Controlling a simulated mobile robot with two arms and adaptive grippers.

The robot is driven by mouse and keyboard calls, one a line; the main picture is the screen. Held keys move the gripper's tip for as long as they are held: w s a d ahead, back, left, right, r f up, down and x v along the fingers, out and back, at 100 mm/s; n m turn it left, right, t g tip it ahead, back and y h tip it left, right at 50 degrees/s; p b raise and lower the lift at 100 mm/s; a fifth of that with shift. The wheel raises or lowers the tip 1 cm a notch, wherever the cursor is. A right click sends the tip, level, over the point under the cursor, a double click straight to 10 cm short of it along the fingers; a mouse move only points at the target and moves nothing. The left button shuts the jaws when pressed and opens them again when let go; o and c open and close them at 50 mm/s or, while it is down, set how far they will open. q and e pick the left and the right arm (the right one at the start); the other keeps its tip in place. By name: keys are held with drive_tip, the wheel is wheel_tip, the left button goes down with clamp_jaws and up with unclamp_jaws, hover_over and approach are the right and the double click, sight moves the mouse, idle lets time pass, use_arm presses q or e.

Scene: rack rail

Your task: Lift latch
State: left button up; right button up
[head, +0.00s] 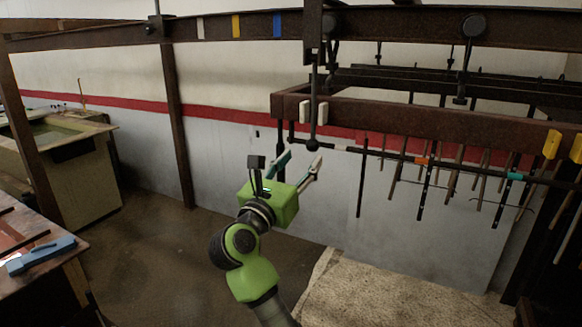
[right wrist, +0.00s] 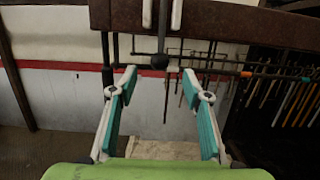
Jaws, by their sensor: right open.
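A dark upright rod (head: 313,90) hangs from the overhead rail and ends in a round knob (head: 312,145). White pieces (head: 323,113) stand on both sides of it. It may be the latch, but no label shows this. My right gripper (head: 301,162) is open and empty, with its fingertips just below the knob in the head view. In the right wrist view, the knob (right wrist: 160,61) shows ahead, between and slightly above the open fingertips (right wrist: 158,80). I cannot tell the exact depth gap. My left gripper is not in view.
A brown beam (head: 420,115) and a thin bar (head: 390,154) with several hanging rods are to the right. An overhead rail (head: 400,27) carries white, yellow and blue marks. A tank (head: 85,180) and a table with a blue tool (head: 40,255) are at left. Floor between is clear.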

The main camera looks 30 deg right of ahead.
sight(310, 149)
drive_tip(key=x, duration=0.8)
drive_tip(key=c, duration=1)
